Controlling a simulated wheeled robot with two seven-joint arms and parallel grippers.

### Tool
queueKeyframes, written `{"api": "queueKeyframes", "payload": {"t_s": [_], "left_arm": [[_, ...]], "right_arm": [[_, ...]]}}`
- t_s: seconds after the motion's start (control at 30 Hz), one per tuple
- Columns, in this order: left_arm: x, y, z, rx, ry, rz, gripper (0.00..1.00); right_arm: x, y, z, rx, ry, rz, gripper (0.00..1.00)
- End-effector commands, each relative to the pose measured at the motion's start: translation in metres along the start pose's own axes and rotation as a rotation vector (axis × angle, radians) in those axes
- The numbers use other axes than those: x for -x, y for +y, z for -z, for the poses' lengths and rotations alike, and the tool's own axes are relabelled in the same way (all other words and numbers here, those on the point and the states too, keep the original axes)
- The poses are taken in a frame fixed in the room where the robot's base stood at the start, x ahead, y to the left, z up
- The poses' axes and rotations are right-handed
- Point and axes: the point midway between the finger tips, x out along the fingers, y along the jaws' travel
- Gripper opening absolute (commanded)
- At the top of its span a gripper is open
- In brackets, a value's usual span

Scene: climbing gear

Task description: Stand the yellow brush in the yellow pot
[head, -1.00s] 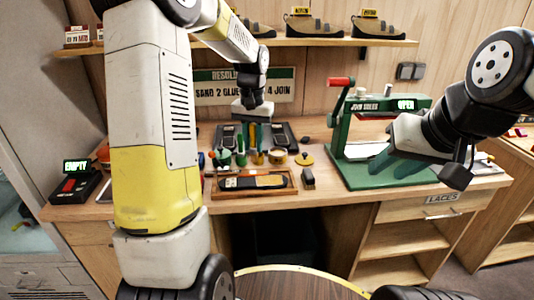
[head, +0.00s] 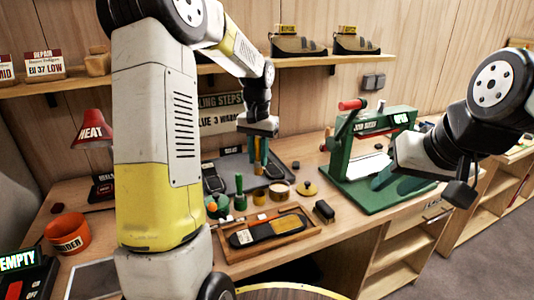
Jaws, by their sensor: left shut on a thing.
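My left gripper (head: 261,148) points down over the bench and is shut on the upright yellow brush (head: 257,170). The brush's lower end is at the small yellow pot (head: 259,198). I cannot tell whether its tip is inside the pot or just above or behind its rim. A green brush (head: 239,184) stands in a green pot (head: 240,203) just to the left. My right gripper (head: 384,176) is at the right, in front of the green press; its finger gap does not show clearly.
A wooden tray (head: 232,262) with a dark sole lies in front of the pots. A tin (head: 279,191), a yellow lid (head: 307,190) and a black block (head: 324,211) stand to the right. The green press (head: 372,150) stands further right. An orange pot (head: 67,236) is at left.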

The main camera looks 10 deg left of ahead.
Motion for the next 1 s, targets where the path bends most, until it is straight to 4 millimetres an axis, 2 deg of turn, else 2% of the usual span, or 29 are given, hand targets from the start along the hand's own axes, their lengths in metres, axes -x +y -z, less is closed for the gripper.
{"api": "queueKeyframes", "payload": {"t_s": [1.0], "left_arm": [[-0.077,0.000,-0.001,0.001,-0.002,0.000,0.00]], "right_arm": [[0.000,0.000,0.000,0.000,0.000,0.000,0.36]]}}
